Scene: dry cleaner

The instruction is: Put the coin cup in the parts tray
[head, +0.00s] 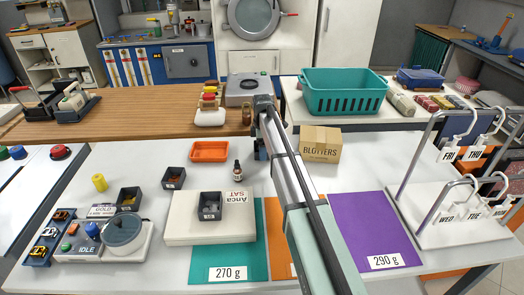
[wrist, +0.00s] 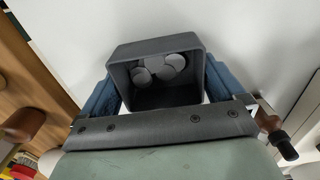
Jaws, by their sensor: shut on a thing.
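My gripper (head: 260,152) is over the back middle of the white table in the head view, mostly hidden by my arm. In the wrist view its blue fingers (wrist: 160,98) are shut on both sides of a dark grey square cup (wrist: 125,52). Several grey coin-like discs (wrist: 165,66) lie inside this coin cup. The cup is hidden in the head view, and I cannot tell its height above the table. A shallow orange tray (head: 209,145), which looks like the parts tray, sits to the left of my gripper and looks empty.
A dropper bottle (head: 238,172) stands between the tray and my arm. Similar dark cups stand nearby: one behind (head: 174,178), one at left (head: 130,199), one on a white box (head: 210,206). The blotters carton (head: 319,145) is right of my arm.

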